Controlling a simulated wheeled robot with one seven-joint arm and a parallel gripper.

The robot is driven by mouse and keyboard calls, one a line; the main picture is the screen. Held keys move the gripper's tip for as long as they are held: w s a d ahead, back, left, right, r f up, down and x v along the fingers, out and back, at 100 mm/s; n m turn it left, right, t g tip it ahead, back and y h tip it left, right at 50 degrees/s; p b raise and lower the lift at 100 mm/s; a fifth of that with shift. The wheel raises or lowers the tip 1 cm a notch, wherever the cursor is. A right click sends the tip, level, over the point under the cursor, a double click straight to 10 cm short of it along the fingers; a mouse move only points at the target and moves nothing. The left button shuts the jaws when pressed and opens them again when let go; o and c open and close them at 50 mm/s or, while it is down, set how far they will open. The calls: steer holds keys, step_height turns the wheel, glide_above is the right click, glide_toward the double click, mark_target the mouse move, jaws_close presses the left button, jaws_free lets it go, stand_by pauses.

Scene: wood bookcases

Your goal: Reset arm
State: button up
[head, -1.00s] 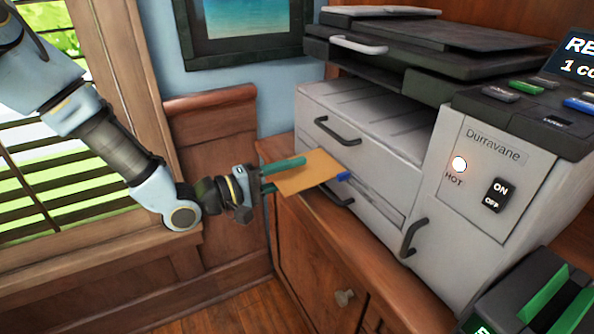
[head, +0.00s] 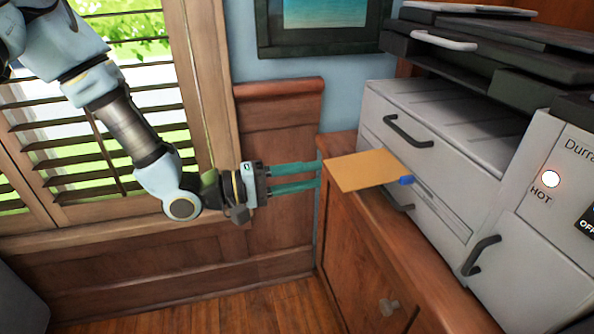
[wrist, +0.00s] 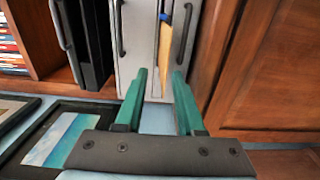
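My gripper (head: 318,176) has two green fingers spread apart with nothing between them. It points right, just left of an orange-tan sheet (head: 362,171), and looks clear of it. The sheet sticks out from the front of the grey printer (head: 440,125), with a small blue piece (head: 406,180) at its edge. In the wrist view, my gripper (wrist: 159,75) is open, and the sheet (wrist: 166,48) stands beyond the fingertips against the machine's front. Where the sheet enters the machine is partly hidden.
The printer stands on a wooden cabinet (head: 350,235) and has dark handles that stick out. A framed picture (head: 318,25) hangs behind. A shuttered window (head: 100,140) is behind my arm. Wooden floor (head: 215,308) shows clear below.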

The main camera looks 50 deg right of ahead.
steer(key=w+a+r+n+t+y+p, duration=0.2)
steer(key=w+a, duration=0.5)
steer(key=a, duration=0.8)
steer(key=w+a+r+n+t+y+p, duration=0.2)
steer(key=w+a+t+y, duration=0.4)
steer(key=a, duration=1)
steer(key=w+a+r+n+t+y+p, duration=0.2)
steer(key=w+a+r+t+y+p, duration=0.2)
steer(key=w+a, duration=0.6)
steer(key=a+r+y, duration=0.1)
steer(key=a+y, duration=0.1)
steer(key=a, duration=0.3)
steer(key=shift+w+a+y, duration=0.25)
steer(key=shift+a+y, duration=0.05)
steer(key=shift+a, duration=0.1)
steer(key=shift+d, duration=0.1)
